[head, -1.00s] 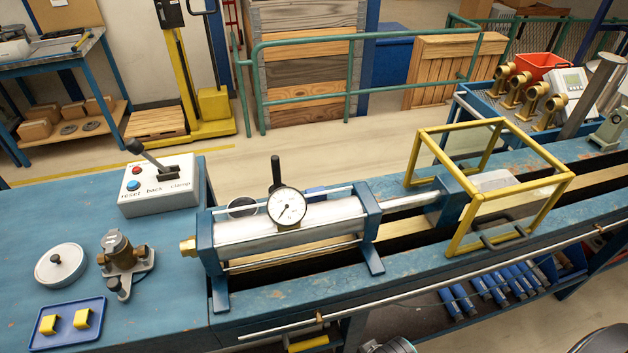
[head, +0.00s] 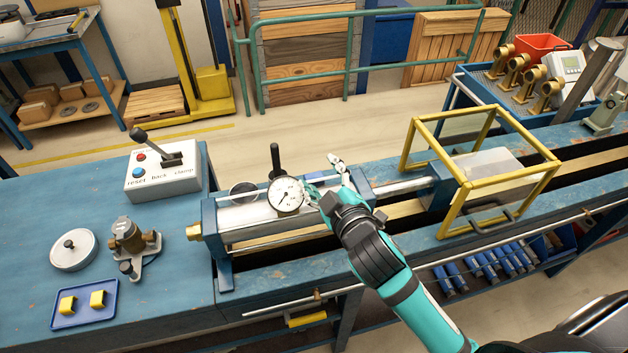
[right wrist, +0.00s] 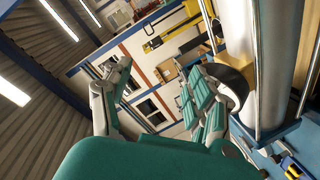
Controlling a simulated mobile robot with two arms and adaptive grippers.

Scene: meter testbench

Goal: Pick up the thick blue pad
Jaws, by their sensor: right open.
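A small blue piece (head: 318,174) shows behind the silver cylinder (head: 250,213), between the gauge and the blue end plate. It may be the thick blue pad, but my right gripper partly covers it and its thickness cannot be told. My right gripper (head: 322,177) is open over the cylinder, just right of the round gauge (head: 286,194), with its fingers toward the back. In the right wrist view its two fingers (right wrist: 158,85) stand apart with nothing between them. My left gripper is not in view.
A yellow-framed clear guard (head: 480,170) stands right of the cylinder. A control box with a lever (head: 163,172), a brass fitting (head: 128,238), a round lid (head: 74,250) and a blue tray (head: 62,322) with two yellow pieces are at left.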

